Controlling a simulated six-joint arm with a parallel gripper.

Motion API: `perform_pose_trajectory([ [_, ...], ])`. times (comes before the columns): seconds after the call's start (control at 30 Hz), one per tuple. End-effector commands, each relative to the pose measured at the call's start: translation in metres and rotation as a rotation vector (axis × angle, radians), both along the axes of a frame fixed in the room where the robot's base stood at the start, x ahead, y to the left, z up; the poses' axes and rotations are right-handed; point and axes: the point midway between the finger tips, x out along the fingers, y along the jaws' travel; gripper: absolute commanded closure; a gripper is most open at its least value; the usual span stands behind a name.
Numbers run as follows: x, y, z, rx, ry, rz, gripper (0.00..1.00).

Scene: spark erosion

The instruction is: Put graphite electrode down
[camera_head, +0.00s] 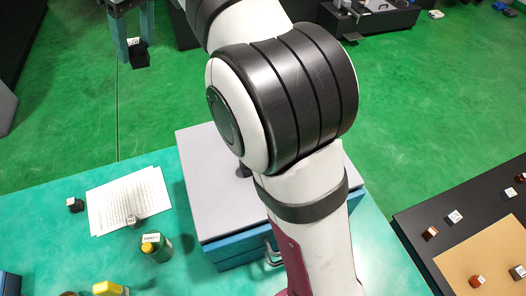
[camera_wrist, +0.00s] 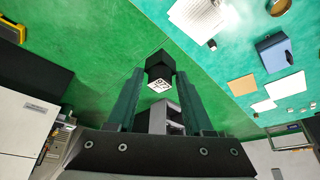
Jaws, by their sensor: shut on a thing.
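The graphite electrode is a small black block (camera_wrist: 160,62) with a white code label, seen in the wrist view. My gripper (camera_wrist: 158,78) is shut on it, with one dark teal finger on each side. In the head view the block (camera_head: 139,56) shows at the upper left, between the fingertips of my gripper (camera_head: 133,40). Green floor shows behind it there, beyond the far edge of the teal table (camera_head: 50,242). My arm hides much of the middle of the head view.
On the table are paper sheets (camera_head: 110,203), a small dark labelled cube (camera_head: 75,205), a green bottle with a yellow cap (camera_head: 158,252) and a grey-topped box (camera_head: 208,172). A dark bench (camera_head: 425,213) with several labelled cubes stands at the right.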

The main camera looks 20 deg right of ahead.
Motion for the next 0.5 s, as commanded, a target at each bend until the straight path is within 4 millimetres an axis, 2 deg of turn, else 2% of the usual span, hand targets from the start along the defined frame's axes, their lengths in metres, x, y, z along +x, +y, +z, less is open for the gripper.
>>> perform_pose_trajectory([
  [0.03,-0.008,-0.019,0.004,0.000,-0.003,-0.004,1.00],
  [0.17,-0.040,-0.073,0.010,0.001,-0.003,0.014,1.00],
  [0.3,-0.097,-0.128,0.010,0.000,-0.004,0.036,1.00],
  [0.4,-0.139,-0.153,0.005,0.000,-0.004,0.054,1.00],
  [0.5,-0.173,-0.165,-0.003,0.000,-0.004,0.069,1.00],
])
